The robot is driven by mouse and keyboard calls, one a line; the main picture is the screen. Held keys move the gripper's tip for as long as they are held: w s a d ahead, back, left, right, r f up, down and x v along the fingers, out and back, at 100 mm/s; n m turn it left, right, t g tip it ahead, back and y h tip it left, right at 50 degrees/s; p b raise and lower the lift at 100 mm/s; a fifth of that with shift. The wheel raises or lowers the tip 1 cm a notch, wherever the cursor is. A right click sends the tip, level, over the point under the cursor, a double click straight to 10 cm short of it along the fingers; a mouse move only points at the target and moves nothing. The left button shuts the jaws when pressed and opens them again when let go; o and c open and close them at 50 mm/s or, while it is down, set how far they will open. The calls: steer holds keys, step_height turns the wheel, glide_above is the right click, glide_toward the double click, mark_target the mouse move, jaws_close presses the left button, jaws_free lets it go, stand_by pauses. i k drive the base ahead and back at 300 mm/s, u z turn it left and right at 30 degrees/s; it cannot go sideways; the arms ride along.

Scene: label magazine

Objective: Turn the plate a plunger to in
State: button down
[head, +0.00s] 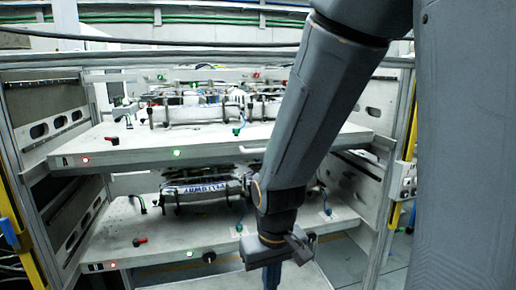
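Plate A (215,139) is the upper grey shelf plate, marked with an "A" at its left front corner. My gripper (272,277) points down, below plate A and in front of the lower plate, apart from the red knob. Its fingertips are near the bottom edge of the picture, and their opening is unclear.
Lower plate B (180,226) has a red lever (140,241) and a black knob (209,257) near its front. A white handle (252,150) sticks out from plate A's front. Metal side frames bound both plates. Room in front of the plates, left of my arm, looks clear.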

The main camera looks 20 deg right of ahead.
mark_target(115, 140)
steer(key=k, duration=1.3)
steer(key=u, duration=0.55)
steer(key=i, duration=0.6)
steer(key=u, duration=0.85)
steer(key=i, duration=1.5)
steer(key=z, duration=0.9)
steer(key=i, duration=0.7)
steer(key=z, duration=0.75)
